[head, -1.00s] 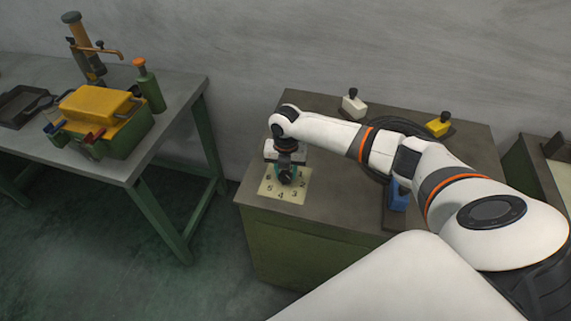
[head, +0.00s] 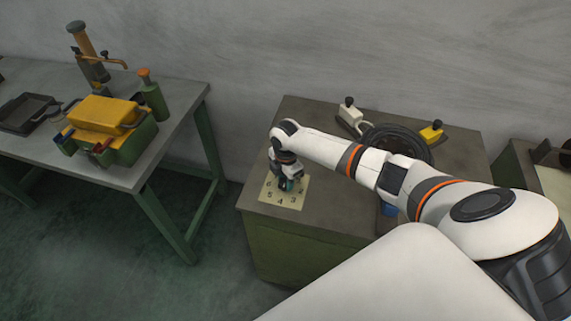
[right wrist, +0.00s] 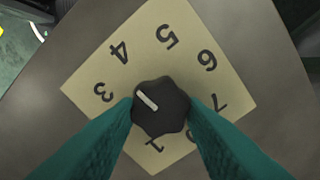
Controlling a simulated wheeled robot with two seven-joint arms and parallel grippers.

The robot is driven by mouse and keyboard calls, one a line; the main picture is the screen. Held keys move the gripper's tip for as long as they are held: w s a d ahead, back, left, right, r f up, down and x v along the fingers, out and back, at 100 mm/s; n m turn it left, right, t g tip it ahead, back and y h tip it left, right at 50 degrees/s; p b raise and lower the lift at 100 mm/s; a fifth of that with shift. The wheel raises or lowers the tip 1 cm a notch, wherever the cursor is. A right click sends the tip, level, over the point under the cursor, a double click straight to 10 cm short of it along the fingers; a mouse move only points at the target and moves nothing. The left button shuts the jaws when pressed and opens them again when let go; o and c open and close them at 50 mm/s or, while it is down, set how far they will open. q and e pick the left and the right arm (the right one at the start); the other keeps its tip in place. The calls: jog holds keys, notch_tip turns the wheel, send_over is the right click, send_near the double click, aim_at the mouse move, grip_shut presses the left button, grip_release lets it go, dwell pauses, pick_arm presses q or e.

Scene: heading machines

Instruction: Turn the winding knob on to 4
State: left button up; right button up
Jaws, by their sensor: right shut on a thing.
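The winding knob (right wrist: 165,115) is dark and lobed, with a white pointer line. It sits in the middle of a cream dial plate (right wrist: 185,32) with numbers around it. In the right wrist view the pointer aims up and left, between the 3 and the 4. My right gripper (right wrist: 160,106) is shut on the knob, one teal finger on each side. In the head view my right gripper (head: 289,184) points down over the dial plate (head: 271,185) and mostly hides the knob. The numbers nearest the knob's lower side are partly covered by the fingers. My left gripper is not in view.
The dial is on a green cabinet (head: 285,245) near its front left corner. A workbench (head: 185,110) with a yellow-green machine (head: 105,113) stands left, across a floor gap.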

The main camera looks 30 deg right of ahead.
jog(key=shift+w+d+r+m, duration=0.1)
jog(key=shift+m, duration=0.5)
jog(key=o, duration=1)
notch_tip(320, 180, up, 12)
jog(key=b, duration=0.2)
